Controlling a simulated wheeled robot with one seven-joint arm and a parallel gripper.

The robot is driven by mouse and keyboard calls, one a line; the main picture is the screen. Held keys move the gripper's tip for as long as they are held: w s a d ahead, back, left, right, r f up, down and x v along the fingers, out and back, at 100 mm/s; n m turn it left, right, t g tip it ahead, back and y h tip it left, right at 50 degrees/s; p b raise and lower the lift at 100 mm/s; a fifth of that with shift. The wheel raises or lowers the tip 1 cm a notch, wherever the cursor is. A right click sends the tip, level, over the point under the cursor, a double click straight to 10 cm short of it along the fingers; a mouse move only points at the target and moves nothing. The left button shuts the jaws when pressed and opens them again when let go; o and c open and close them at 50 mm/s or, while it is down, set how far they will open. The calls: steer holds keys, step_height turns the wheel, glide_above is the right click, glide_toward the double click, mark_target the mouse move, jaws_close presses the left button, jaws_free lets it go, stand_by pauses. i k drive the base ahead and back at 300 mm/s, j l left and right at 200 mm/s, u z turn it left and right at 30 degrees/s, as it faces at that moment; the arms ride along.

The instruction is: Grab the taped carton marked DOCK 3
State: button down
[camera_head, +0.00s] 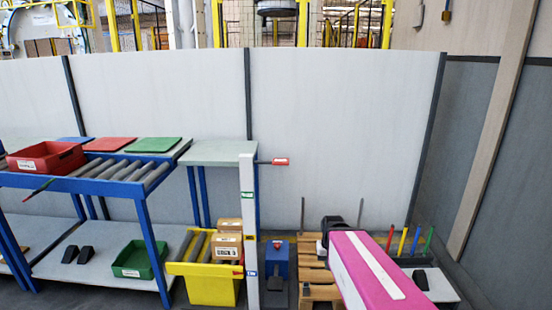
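Small brown cartons with white labels stand in and over the yellow bin (205,286) on the floor, left of centre. One upper carton (229,225) sits behind a nearer carton (226,250). The label print is too small to read, so I cannot tell which carton is marked DOCK 3, and tape is not clear. A pale post partly covers their right side. A pink and white link, which appears to be my arm, reaches in from the lower right, with a dark part at its far end. I see no gripper fingers.
A blue-framed roller table (100,180) at left holds a red bin (45,158) and flat coloured panels; a green bin (137,260) is on its lower shelf. A pale post (249,230) stands beside the yellow bin. A wooden pallet (313,275) lies right of centre. Grey panels close the back.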

mark_target(225, 247)
steer(key=i+j+u, duration=0.15)
steer(key=j, duration=0.25)
steer(key=i+j+u, duration=0.15)
steer(key=j, duration=0.3)
steer(key=i+j+u, duration=0.15)
steer(key=j, duration=0.25)
steer(key=l, duration=0.5)
steer(key=k+l+u, duration=0.1)
steer(key=l, duration=0.4)
steer(key=i+j, duration=0.1)
steer(key=j, duration=0.6)
